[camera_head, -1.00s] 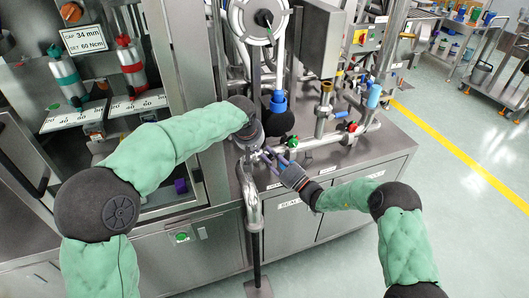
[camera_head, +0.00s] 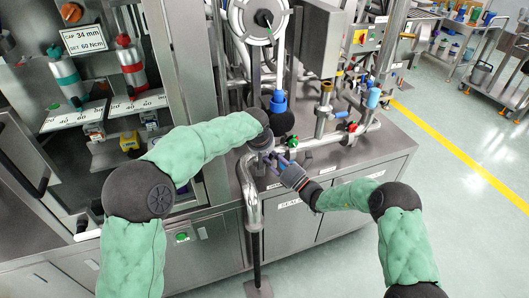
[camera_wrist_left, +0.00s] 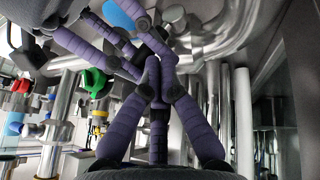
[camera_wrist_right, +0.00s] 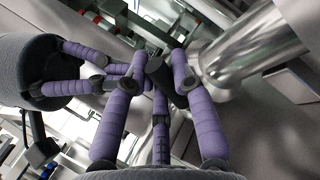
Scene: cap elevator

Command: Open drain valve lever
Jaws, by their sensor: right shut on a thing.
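My right gripper (camera_head: 279,162) is at the front pipework, just in front of the green valve handle (camera_head: 290,141). A light blue piece (camera_wrist_left: 120,12) shows near the right gripper's fingers in the left wrist view.
A red valve handle (camera_head: 351,127) and a blue fitting (camera_head: 374,97) sit further right on the pipework. The steel cabinet (camera_head: 345,220) stands below. The machine frame (camera_head: 180,60) bounds the left side.

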